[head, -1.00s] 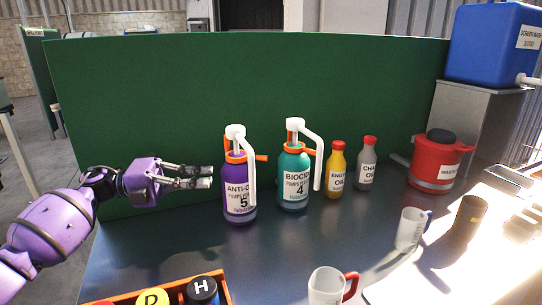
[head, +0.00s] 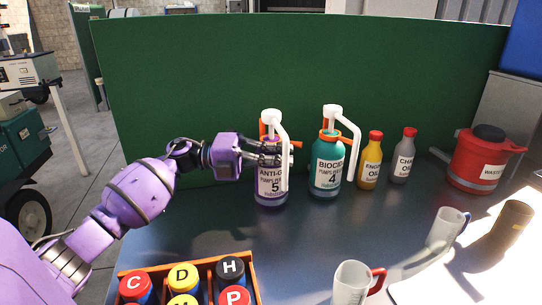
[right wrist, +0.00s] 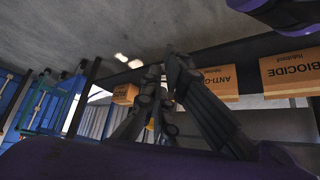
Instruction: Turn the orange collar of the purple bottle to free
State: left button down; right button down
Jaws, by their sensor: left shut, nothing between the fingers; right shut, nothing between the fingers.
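My right gripper (right wrist: 165,75) shows only in the right wrist view, shut and empty, away from the bottle.
The teal biocide bottle (head: 326,170) stands close on the right, then the yellow oil bottle (head: 369,165) and grey bottle (head: 404,160). A crate of lettered caps (head: 250,272) is in front. A green panel (head: 200,70) stands behind.

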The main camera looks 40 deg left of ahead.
jog(key=shift+w, duration=0.2)
